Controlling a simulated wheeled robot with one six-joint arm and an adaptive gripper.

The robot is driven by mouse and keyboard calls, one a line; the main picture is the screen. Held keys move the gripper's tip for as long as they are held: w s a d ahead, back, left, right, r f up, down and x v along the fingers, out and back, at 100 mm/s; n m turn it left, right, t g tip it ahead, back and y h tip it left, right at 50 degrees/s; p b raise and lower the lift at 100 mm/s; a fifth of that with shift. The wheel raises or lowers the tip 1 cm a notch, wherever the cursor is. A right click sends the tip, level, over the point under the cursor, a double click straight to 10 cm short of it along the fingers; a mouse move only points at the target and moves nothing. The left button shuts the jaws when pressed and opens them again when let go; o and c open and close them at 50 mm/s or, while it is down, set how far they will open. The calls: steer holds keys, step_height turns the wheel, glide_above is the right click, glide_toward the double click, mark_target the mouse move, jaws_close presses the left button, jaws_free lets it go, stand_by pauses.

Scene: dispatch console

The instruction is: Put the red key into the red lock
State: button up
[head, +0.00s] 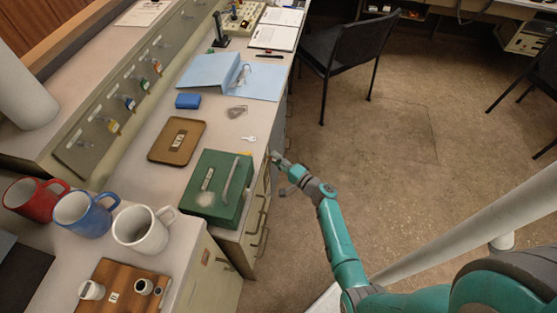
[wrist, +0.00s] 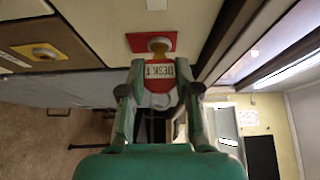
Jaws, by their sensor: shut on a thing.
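In the wrist view, my gripper (wrist: 160,92) is shut on the red key (wrist: 160,71), whose red tag carries a white label reading "DESK 1". The red lock (wrist: 135,42), a red plate with a round brass middle, is on the pale front straight beyond the key. The key's tip is hidden behind the tag and against the brass, so I cannot tell whether it is inside the lock. In the head view, my gripper (head: 278,160) is beside the desk's drawer fronts, and neither key nor lock can be made out there.
A yellow lock (wrist: 42,52) is on the brown front to the left. On the desk are a green box (head: 218,190), a brown tray (head: 177,140) and a small pale key (head: 249,139). Drawer handles (head: 263,236) stick out below. A black chair (head: 345,50) stands on the open floor.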

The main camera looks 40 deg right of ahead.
steer(key=shift+w+a, duration=0.3)
steer(key=shift+w, duration=0.1)
